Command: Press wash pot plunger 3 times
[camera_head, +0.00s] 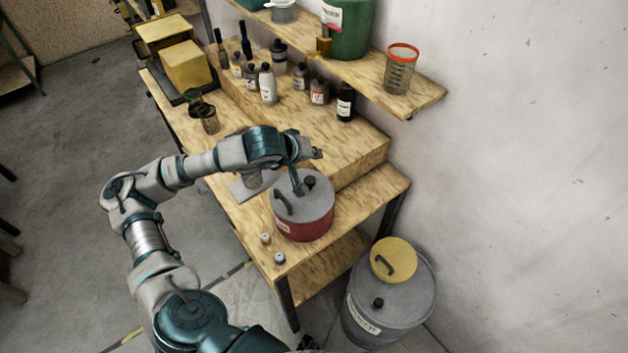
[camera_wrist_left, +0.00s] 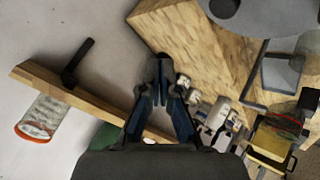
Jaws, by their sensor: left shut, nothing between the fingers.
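The wash pot (camera_head: 303,229) is a red can with a grey lid, standing upright near the front end of the wooden bench. In the left wrist view the gripper (camera_wrist_left: 160,62) is shut and empty; part of the grey lid (camera_wrist_left: 268,18) shows at upper right. My right gripper is out of view.
Several bottles (camera_head: 268,84) stand on the raised back shelf. A wall shelf (camera_head: 428,98) holds a red-rimmed cup (camera_head: 400,68) and a green bucket (camera_head: 348,30). A grey barrel (camera_head: 400,315) stands right of the bench. Two small vials (camera_head: 279,258) stand near the front edge.

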